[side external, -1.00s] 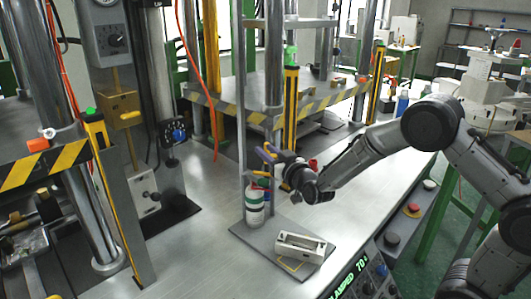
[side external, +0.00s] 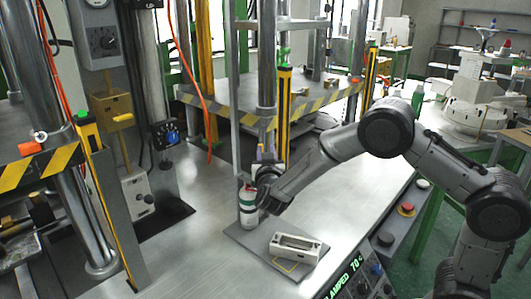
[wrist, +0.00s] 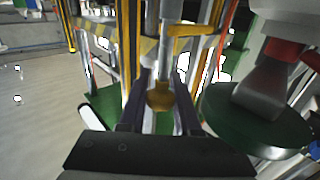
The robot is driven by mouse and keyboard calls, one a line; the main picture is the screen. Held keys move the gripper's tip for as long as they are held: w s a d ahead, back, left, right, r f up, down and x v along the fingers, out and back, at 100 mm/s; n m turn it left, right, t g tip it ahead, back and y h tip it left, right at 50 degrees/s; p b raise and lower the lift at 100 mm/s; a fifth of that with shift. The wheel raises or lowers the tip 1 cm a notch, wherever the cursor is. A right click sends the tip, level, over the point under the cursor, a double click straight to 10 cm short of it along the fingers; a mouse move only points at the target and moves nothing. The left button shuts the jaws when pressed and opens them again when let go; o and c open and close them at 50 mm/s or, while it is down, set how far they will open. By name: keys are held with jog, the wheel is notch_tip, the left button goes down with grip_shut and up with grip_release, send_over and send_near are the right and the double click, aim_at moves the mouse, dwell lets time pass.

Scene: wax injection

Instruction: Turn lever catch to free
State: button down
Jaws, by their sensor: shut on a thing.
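In the wrist view an amber, rounded knob (wrist: 160,96) sits between the two dark fingers of my gripper (wrist: 160,88). A grey shaft rises behind the knob; I take the knob as the lever catch's grip, but cannot tell the catch's position. The fingers are closed on the knob from both sides. In the side view my gripper (side external: 262,168) is at the upright post, just above the white canister. There the knob is hidden and the fingertips are hard to make out.
The white canister (side external: 248,208) stands on a grey plate (side external: 246,240) close below my gripper. A pale slotted block (side external: 296,248) lies on the same plate. A striped press table (side external: 310,103) stands behind. The metal bench (side external: 190,250) is clear at left front.

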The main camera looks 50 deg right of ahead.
jog(key=shift+r, duration=0.15)
jog(key=c, duration=0.6)
grip_release()
jog(key=v, duration=1.3)
jog(key=shift+s+a, duration=0.25)
jog(key=shift+a, duration=0.05)
